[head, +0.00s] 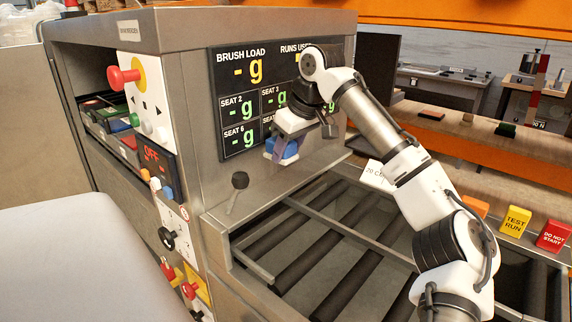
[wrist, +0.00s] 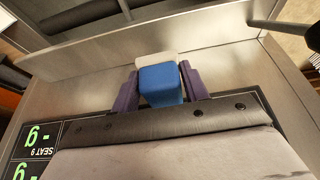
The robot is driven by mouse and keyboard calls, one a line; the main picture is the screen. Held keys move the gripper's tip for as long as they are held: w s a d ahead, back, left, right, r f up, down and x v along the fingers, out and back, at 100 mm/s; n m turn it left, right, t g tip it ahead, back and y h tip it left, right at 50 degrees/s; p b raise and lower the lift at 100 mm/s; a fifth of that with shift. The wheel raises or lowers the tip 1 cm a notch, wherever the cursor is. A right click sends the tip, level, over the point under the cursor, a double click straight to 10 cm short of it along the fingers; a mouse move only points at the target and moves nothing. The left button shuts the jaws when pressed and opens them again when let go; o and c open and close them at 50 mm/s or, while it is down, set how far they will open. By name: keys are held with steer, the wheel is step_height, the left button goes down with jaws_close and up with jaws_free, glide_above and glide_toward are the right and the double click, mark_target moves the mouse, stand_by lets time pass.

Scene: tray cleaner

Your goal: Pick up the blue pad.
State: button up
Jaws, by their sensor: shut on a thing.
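The blue pad (wrist: 161,85) sits between the two purple fingers of my gripper (wrist: 157,88) in the wrist view. A pale, off-white part shows at the pad's far end. In the head view the blue pad (head: 287,150) is held in my gripper (head: 284,152), in front of the machine's metal face. The pad is above the roller bed, just below the display panel. My gripper is shut on the pad. The fingers partly hide its sides.
The machine's display panel (head: 268,95) is close behind my gripper. The roller bed (head: 330,245) lies below, with a metal frame. A black lever (head: 238,190) sticks out at the left. Orange, yellow and red signs, including TEST RUN (head: 515,221), stand at the right.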

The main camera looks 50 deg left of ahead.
steer(key=w+d+b, duration=0.2)
steer(key=d+b, duration=0.1)
steer(key=d, duration=1.6)
steer(key=shift+w+f, duration=0.15)
steer(key=shift+f, duration=0.05)
